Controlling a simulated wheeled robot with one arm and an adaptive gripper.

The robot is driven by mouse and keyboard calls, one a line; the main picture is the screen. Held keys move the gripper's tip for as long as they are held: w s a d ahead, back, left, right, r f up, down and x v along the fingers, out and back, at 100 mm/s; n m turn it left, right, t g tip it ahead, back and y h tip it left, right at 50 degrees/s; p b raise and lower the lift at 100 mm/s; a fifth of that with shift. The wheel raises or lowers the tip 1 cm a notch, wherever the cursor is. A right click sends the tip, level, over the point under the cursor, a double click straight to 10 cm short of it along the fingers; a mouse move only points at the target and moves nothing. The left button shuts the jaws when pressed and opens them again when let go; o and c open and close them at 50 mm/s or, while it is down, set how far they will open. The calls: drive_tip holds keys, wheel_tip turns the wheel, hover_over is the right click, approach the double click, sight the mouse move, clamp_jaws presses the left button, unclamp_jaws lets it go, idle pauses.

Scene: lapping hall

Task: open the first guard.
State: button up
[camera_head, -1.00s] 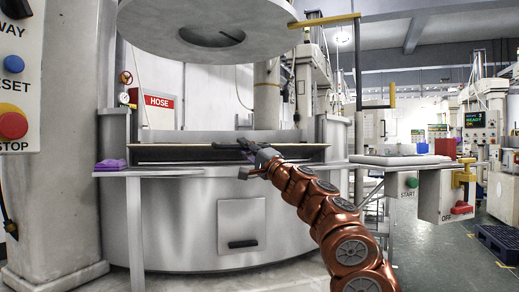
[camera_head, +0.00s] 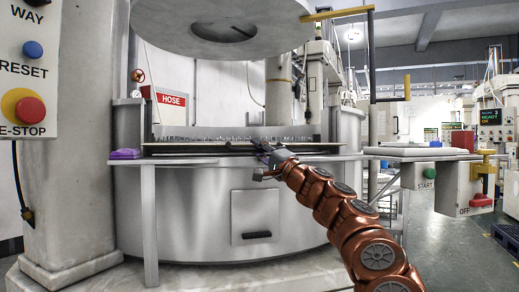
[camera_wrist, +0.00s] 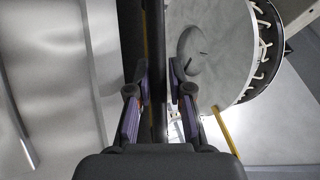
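The guard is a low panel across the front of the round grey machine, with a long dark bar (camera_head: 205,153) along it. Its upper edge stands a little above the side shelves. My gripper (camera_head: 266,150) is at this bar, near the middle of the machine front. In the wrist view, the dark bar (camera_wrist: 157,90) runs upright between the two fingers of my gripper (camera_wrist: 159,85), which close around it from both sides. The finger contact itself is small and partly hidden. Behind the guard, a row of pins (camera_head: 225,139) shows.
A big round upper plate (camera_head: 200,35) hangs above the machine. A control panel with a red E-stop (camera_head: 30,110) is at the left. A shelf (camera_head: 415,153) with a START box stands at the right, beside a red OFF switch (camera_head: 481,201).

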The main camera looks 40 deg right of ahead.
drive_tip(key=o, duration=0.3)
drive_tip(key=shift+s, duration=0.1)
drive_tip(key=shift+v, duration=5.9)
drive_tip(key=shift+c, duration=0.2)
